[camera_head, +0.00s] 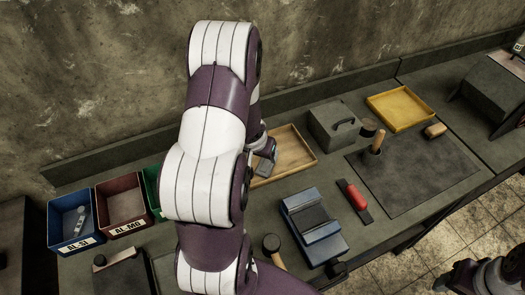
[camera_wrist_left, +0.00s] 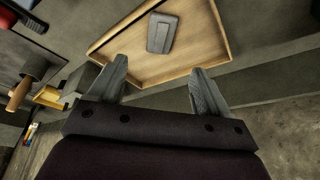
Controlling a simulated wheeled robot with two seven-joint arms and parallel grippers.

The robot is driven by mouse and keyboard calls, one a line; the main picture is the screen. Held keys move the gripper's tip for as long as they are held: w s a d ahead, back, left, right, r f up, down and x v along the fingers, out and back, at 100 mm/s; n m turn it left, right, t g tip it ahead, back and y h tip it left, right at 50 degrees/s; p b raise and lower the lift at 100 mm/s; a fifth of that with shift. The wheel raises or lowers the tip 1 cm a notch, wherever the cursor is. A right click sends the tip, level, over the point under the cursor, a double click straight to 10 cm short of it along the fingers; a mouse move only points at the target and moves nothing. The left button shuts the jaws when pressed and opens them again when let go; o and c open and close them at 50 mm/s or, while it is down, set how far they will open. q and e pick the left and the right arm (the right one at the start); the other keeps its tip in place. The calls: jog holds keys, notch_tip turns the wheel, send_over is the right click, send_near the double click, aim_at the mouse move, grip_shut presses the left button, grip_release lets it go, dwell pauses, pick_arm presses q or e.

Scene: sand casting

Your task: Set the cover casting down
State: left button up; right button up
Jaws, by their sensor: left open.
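The cover casting, a grey rounded rectangular block (camera_wrist_left: 162,32), lies flat in the shallow wooden tray (camera_wrist_left: 216,66) in the left wrist view. My left gripper (camera_wrist_left: 159,76) is open, with its two fingers apart and nothing between them. The casting is clear of both fingertips, beyond them in that view. In the head view, the wooden tray (camera_head: 303,153) is partly hidden by my left arm, and a grey piece (camera_head: 264,168) shows at its left part. What seems to be part of my right arm shows at the lower right corner; its jaws are unclear.
Blue (camera_head: 76,222), red (camera_head: 123,201) and green bins stand left of my arm. A blue vise-like block (camera_head: 314,228), a red-handled tool (camera_head: 355,198) and a grey box with a handle (camera_head: 335,127) surround the tray. A yellow tray (camera_head: 400,107) and dark plate (camera_head: 425,175) lie right.

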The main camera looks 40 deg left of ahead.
pick_arm(q)
jog(key=s+d+r+m+g, duration=0.1)
jog(key=s+d+r, duration=0.2)
jog(key=d, duration=0.3)
jog(key=s+d+r+m+g+h+b, duration=0.1)
jog(key=s+d+r, duration=0.2)
jog(key=d, duration=0.3)
jog(key=s+d+r+m, duration=0.1)
jog(key=s+d+r, duration=0.2)
jog(key=d, duration=0.3)
jog(key=shift+s+d+m+g+b, duration=0.2)
jog(key=shift+m+g+b, duration=0.1)
jog(key=shift+g+b, duration=0.1)
jog(key=shift+w+a, duration=0.1)
jog(key=shift+a, duration=0.05)
